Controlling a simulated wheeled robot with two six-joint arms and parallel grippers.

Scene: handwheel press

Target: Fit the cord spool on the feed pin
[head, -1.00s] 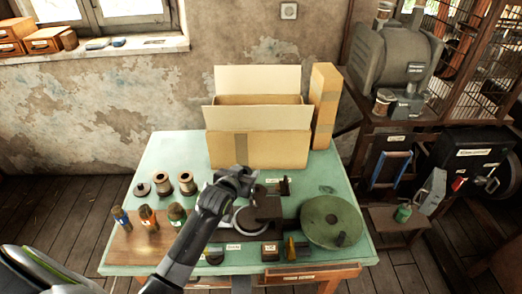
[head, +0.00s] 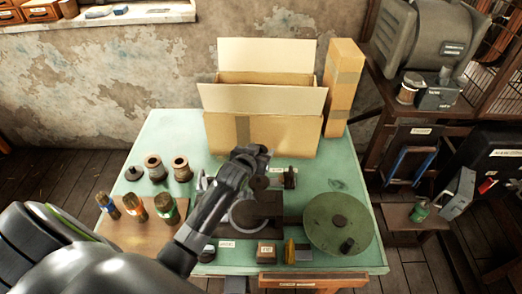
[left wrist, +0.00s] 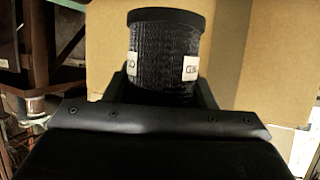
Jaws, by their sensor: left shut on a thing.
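My left gripper (head: 258,155) is above the green table (head: 160,128), in front of the open cardboard box. The left wrist view shows it shut on a spool (left wrist: 163,55) wound with black cord, with a dark rim at its top and white labels on its sides. The spool stands upright between the fingers; its lower end is hidden by the gripper body. Below the gripper is a dark press body (head: 265,204) with a pale ring beside it, partly covered by my arm. I cannot single out the feed pin. My right gripper is out of view.
The open cardboard box (head: 262,133) and a tall carton (head: 343,88) stand at the table's back. Several spools (head: 153,167) are at the left, above a wooden board (head: 130,232) with bottles or brushes. A large green disc (head: 322,224) lies at the right.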

